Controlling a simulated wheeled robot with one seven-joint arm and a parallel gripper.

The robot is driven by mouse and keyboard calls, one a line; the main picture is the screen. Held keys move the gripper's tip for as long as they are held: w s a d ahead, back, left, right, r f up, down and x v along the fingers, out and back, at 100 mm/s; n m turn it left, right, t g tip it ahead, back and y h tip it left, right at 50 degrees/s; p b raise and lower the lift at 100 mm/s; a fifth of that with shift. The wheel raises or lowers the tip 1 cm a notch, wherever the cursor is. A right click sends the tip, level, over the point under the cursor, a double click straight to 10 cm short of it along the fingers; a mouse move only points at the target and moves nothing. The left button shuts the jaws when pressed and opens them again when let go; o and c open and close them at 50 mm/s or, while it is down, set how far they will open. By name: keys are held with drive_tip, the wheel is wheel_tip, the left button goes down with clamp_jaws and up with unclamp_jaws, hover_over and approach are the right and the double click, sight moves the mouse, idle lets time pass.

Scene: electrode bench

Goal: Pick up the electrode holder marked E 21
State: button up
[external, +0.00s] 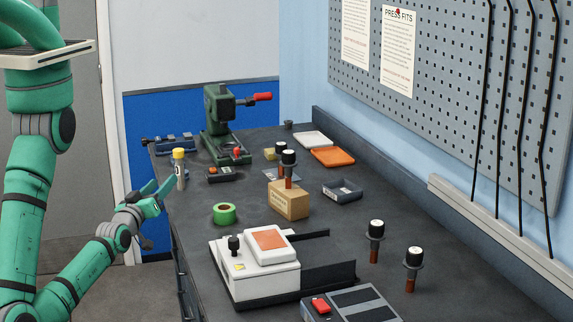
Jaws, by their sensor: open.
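Several electrode holders with black bodies, pale tops and copper-coloured rods are in view. One (376,241) and another (413,268) stand upright at the right of the bench. One more (289,168) shows above a cardboard box (289,202), with a dark top (281,147) just behind it. I cannot tell whether they stand in or behind the box. The marks on the tops are too small to read, so I cannot tell which is E 21. My gripper (159,187) is open and empty at the bench's left edge, apart from all the holders.
A white device (262,273) with an orange panel stands at the front. A green tape roll (224,213), a yellow-capped bottle (179,168), a green press (219,125), a grey tray (342,191) and an orange tray (332,156) are around. The bench middle is partly clear.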

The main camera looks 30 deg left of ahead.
drive_tip(key=w+d+r+t+h, duration=0.35)
drive_tip(key=w+d+r, duration=0.45)
drive_tip(key=w+r, duration=0.45)
drive_tip(key=w+d+r+m+h, duration=0.3)
drive_tip(key=d+r+h, duration=0.1)
drive_tip(key=d+h, duration=0.4)
drive_tip(key=s+d+r+m+g+h, duration=0.25)
drive_tip(key=d+m+g+h, duration=0.55)
drive_tip(key=d, duration=1.1)
drive_tip(key=m+g, duration=0.9)
drive_tip(key=g, duration=0.2)
hover_over(368, 221)
drive_tip(key=w+a, duration=0.2)
drive_tip(key=a, duration=0.5)
wheel_tip(368, 221, down, 7)
drive_tip(key=f+m+y, duration=0.1)
drive_tip(key=f, duration=0.1)
drive_tip(key=s+d+f+g+y, duration=0.1)
drive_tip(key=f, duration=0.2)
drive_tip(key=s+d+f+m+g+y, duration=0.1)
drive_tip(key=f, duration=0.2)
drive_tip(key=shift+s+d+m, duration=0.15)
drive_tip(key=shift+m, duration=0.15)
drive_tip(key=x, duration=1)
drive_tip(key=shift+s+d+f, duration=0.1)
drive_tip(key=shift+d+f, duration=0.05)
drive_tip(key=shift+d, duration=0.1)
clamp_jaws()
